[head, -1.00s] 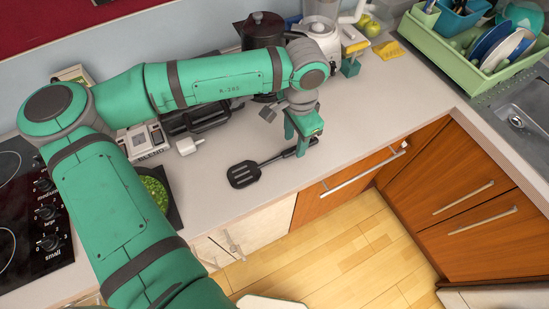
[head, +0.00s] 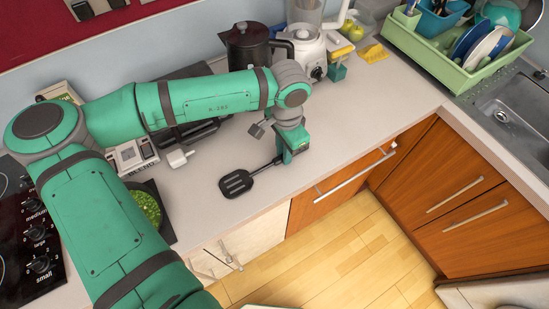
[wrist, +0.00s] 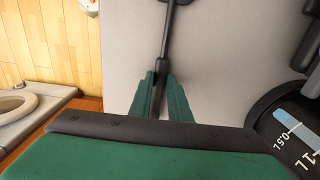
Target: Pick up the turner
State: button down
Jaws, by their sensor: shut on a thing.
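The turner is black with a slotted head (head: 237,183) lying toward the left and a thin handle running right to my gripper. My gripper (head: 287,156) points down over the counter near its front edge and is shut on the turner's handle. In the wrist view, the handle (wrist: 168,42) runs between the two green fingers (wrist: 161,88), and the slotted head is mostly out of frame at the top. The fingers hide the handle's end in the head view. I cannot tell whether the turner touches the counter.
A dark kettle (head: 248,46) and a blender (head: 309,45) stand behind my gripper. A white plug-like item (head: 179,158) and a pan of green food (head: 146,207) are to the left. A green dish rack (head: 462,72) is at right. The counter right of my gripper is clear.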

jog(key=shift+r, duration=0.15)
jog(key=shift+r, duration=0.2)
notch_tip(320, 180, up, 2)
jog(key=shift+r, duration=0.15)
jog(key=s+d+r, duration=0.1)
jog(key=s+r, duration=0.9)
jog(key=s, duration=0.4)
jog(key=shift+d, duration=0.3)
